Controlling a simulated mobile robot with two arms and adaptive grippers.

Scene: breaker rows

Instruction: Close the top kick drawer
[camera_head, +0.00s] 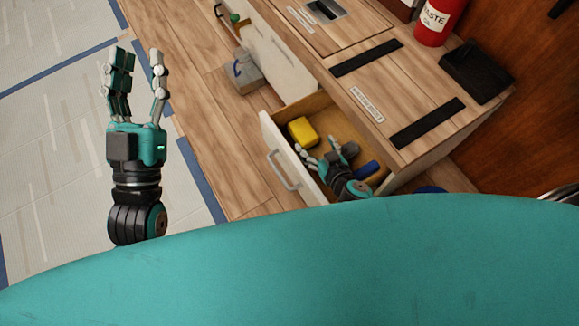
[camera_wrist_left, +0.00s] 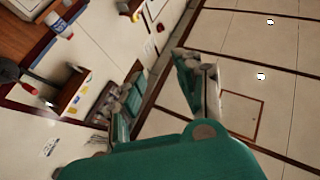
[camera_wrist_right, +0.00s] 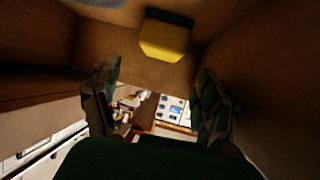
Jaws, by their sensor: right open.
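A drawer with a white front (camera_head: 290,150) and a grey bar handle (camera_head: 284,170) stands pulled out from the wooden cabinet; I take it as the kick drawer, though its label does not show. My right gripper (camera_head: 318,151) is open and reaches into this drawer, behind its front panel. In the right wrist view its two finger sides (camera_wrist_right: 157,88) are spread, with wooden drawer walls around them. Whether it touches the front cannot be told. My left gripper (camera_head: 138,68) is open and empty, fingers up, over the floor left of the cabinet.
The drawer holds a yellow item (camera_head: 302,131) and a blue item (camera_head: 368,169). Another white front (camera_head: 283,62) stands open farther back, with a grey box (camera_head: 248,74) beside it. A red extinguisher (camera_head: 439,22) and black tray (camera_head: 476,70) sit on the cabinet top.

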